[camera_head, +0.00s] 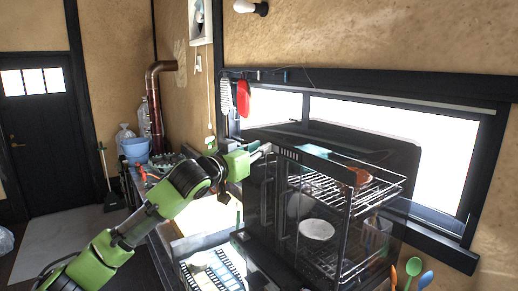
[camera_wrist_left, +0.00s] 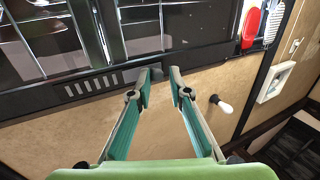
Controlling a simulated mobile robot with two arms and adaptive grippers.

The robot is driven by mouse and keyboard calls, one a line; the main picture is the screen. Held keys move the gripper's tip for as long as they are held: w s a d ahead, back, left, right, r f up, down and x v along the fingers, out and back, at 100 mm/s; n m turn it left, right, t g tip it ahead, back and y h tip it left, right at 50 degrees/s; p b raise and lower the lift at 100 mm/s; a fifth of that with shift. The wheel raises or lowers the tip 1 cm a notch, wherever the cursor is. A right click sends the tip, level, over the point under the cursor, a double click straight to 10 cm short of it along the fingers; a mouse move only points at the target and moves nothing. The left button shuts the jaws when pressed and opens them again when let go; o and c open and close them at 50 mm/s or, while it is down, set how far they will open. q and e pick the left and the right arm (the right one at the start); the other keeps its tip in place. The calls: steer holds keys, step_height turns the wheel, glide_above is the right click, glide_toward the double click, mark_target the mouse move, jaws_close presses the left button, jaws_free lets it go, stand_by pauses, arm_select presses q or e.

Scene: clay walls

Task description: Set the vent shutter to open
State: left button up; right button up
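A row of pale vent slots shows on the black upper front bar of the rack cabinet in the head view (camera_head: 290,153) and left of my fingers in the left wrist view (camera_wrist_left: 90,86). I cannot tell the shutter's setting. My left gripper (camera_head: 265,150) is at the left end of this bar. In the wrist view its two fingers (camera_wrist_left: 162,76) stand apart with a gap between the tips. A small dark part lies at the left fingertip; I cannot tell whether they touch. My right gripper is not in view.
The cabinet holds wire shelves (camera_head: 345,195) with a white bowl (camera_head: 316,229). Red and white utensils hang left of the window (camera_head: 243,98). A lamp (camera_wrist_left: 222,105) is on the clay wall. A blue bucket (camera_head: 136,150) and copper pipe (camera_head: 155,110) stand at the left.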

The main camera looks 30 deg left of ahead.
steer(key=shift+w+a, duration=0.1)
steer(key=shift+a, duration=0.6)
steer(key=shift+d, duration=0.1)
arm_select(q)
steer(key=s, duration=1.2)
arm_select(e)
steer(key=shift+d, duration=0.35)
